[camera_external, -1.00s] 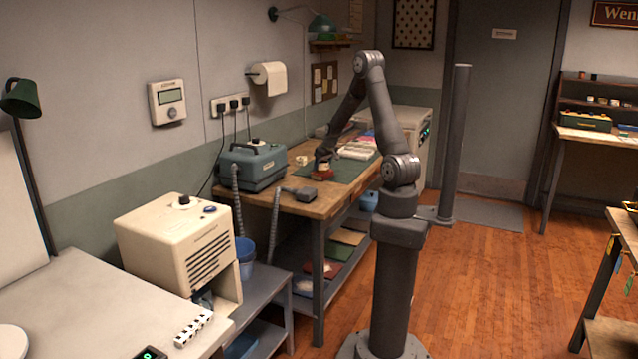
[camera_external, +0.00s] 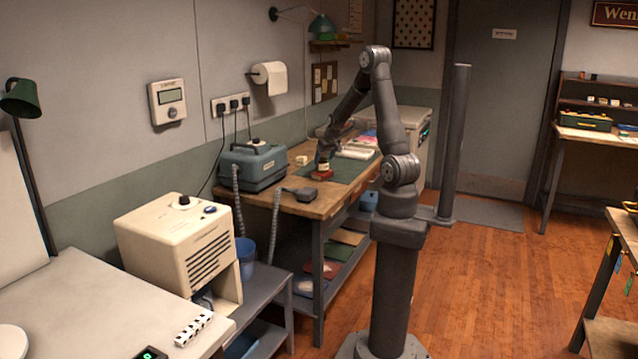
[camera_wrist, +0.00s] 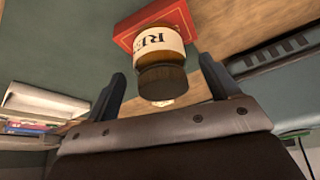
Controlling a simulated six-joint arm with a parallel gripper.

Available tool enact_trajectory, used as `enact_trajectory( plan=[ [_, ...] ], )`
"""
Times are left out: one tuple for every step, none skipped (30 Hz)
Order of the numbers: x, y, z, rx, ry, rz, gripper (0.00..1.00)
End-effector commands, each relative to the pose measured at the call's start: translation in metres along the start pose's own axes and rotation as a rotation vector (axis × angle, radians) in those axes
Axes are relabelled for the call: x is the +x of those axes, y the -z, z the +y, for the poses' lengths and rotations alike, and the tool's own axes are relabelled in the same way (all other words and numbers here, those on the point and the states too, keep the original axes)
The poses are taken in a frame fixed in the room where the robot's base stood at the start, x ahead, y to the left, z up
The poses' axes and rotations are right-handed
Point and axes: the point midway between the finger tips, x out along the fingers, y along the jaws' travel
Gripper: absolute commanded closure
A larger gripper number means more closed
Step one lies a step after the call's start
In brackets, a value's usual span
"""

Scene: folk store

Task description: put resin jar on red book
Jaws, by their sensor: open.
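The resin jar (camera_wrist: 158,50) has a cream label with dark letters and a dark lid. It stands on the red book (camera_wrist: 180,14), its base appearing to touch the cover. In the external view the jar (camera_external: 323,165) is upright on the red book (camera_external: 320,175), which lies on the green mat. My gripper (camera_wrist: 162,76) is open, with a finger on each side of the lid end and visible gaps to it. In the external view my gripper (camera_external: 325,146) is just above the jar.
A small pale object (camera_external: 301,160) stands behind the book. White trays (camera_external: 356,152) lie farther back on the green mat (camera_external: 348,172).

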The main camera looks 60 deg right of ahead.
Motion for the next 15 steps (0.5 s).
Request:
enact_trajectory(
  plan=[
    [-0.011, 0.001, 0.000, 0.000, -0.001, 0.003, 0.19],
    [-0.016, 0.000, 0.000, 0.000, -0.001, 0.003, 0.19],
    [-0.023, 0.000, 0.000, 0.000, -0.001, 0.003, 0.19],
    [-0.028, 0.000, 0.000, 0.001, -0.001, 0.002, 0.19],
    [-0.033, 0.001, 0.000, 0.001, -0.001, 0.003, 0.19],
    [-0.040, 0.000, 0.000, 0.001, -0.001, 0.002, 0.19],
    [-0.044, 0.000, 0.000, 0.001, -0.001, 0.002, 0.19],
    [-0.049, 0.000, 0.000, 0.001, -0.001, 0.003, 0.19],
    [-0.054, 0.000, 0.000, 0.001, -0.001, 0.002, 0.19],
    [-0.058, 0.000, 0.000, 0.001, -0.001, 0.002, 0.19],
    [-0.061, 0.000, 0.001, 0.001, -0.001, 0.002, 0.19],
    [-0.065, 0.000, 0.001, 0.001, -0.001, 0.001, 0.19],
    [-0.068, 0.000, 0.000, 0.000, -0.001, 0.001, 0.19],
    [-0.070, 0.000, 0.000, 0.000, -0.001, 0.000, 0.19],
    [-0.072, 0.000, 0.000, 0.000, -0.001, 0.000, 0.19]
  ],
)
